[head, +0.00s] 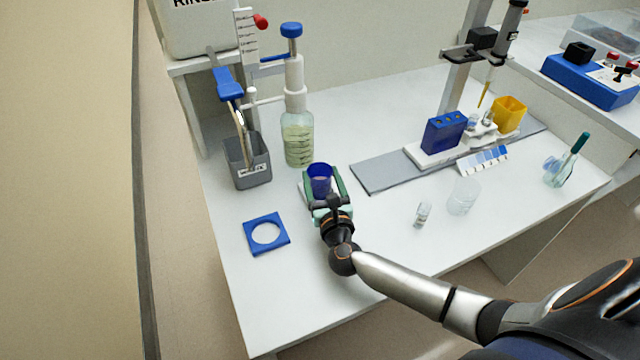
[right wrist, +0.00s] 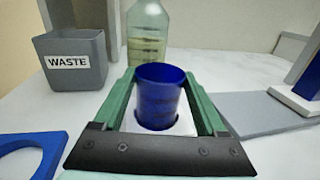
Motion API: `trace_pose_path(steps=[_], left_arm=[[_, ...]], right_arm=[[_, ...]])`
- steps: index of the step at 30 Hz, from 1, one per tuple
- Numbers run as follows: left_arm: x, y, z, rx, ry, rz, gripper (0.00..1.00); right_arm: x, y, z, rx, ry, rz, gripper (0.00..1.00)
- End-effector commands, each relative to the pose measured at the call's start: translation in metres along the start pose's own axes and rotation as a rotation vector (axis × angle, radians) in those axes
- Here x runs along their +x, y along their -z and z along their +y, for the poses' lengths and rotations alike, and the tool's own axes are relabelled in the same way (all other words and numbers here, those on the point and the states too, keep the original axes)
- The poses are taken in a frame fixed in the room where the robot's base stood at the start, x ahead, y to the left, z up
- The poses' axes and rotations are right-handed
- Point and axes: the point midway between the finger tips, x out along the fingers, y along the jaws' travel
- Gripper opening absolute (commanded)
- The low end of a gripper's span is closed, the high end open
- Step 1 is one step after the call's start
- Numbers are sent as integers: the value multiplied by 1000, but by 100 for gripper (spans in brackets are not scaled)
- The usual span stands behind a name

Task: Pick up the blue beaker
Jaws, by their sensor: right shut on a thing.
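The blue beaker (head: 320,180) stands upright near the left-middle of the white bench in the head view. It also shows in the right wrist view (right wrist: 160,95), between the two green fingers, on or just over a small white pad (right wrist: 187,124). My right gripper (head: 322,182) is shut on the beaker, with a finger on each side of it; the wrist view also shows the gripper (right wrist: 162,98). The beaker's base is partly hidden, so I cannot tell whether it touches the pad. My left gripper is not in view.
A blue square frame with a round hole (head: 267,234) lies left of the gripper. A grey waste bin (head: 247,163) and a dispenser bottle (head: 298,138) stand behind. A grey mat (head: 385,172), clear beaker (head: 463,196) and small vial (head: 422,215) are to the right. The front bench is clear.

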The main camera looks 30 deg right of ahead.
Motion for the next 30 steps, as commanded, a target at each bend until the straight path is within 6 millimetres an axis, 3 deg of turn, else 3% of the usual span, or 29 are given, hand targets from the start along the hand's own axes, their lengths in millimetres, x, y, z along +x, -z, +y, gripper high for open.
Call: trace_pose_path(steps=[4, 17, 30], left_arm=[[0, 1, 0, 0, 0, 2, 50], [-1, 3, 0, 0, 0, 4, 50], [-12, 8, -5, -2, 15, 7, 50]], right_arm=[[0, 0, 0, 0, 0, -1, 14], [0, -5, 0, 2, 1, 0, 14], [-7, -40, -1, 2, -1, 1, 14]])
